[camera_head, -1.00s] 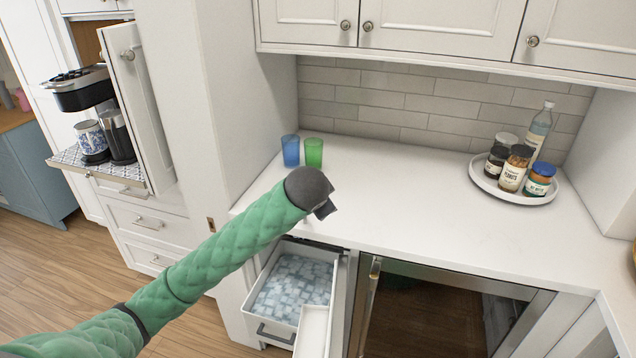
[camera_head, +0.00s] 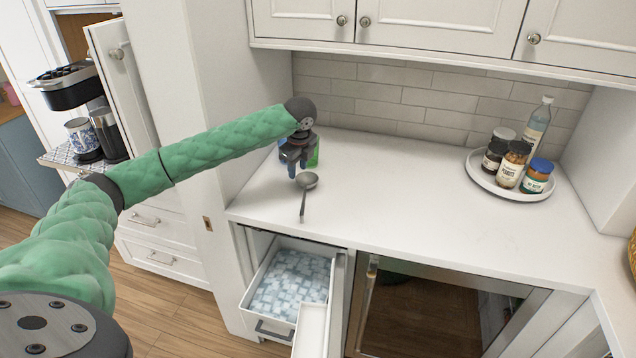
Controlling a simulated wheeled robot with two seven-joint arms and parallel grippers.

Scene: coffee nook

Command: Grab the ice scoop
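The ice scoop (camera_head: 307,181) lies on the white counter, its round grey bowl toward the back wall and its handle pointing toward the counter's front edge. My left gripper (camera_head: 297,170) points down just behind and left of the scoop's bowl, and looks apart from it. Its two fingers look spread with nothing between them. My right gripper is not in view.
A green cup (camera_head: 315,155) and a mostly hidden blue cup stand behind my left gripper. A round tray (camera_head: 484,182) with jars and a bottle stands at right. The counter's middle is clear.

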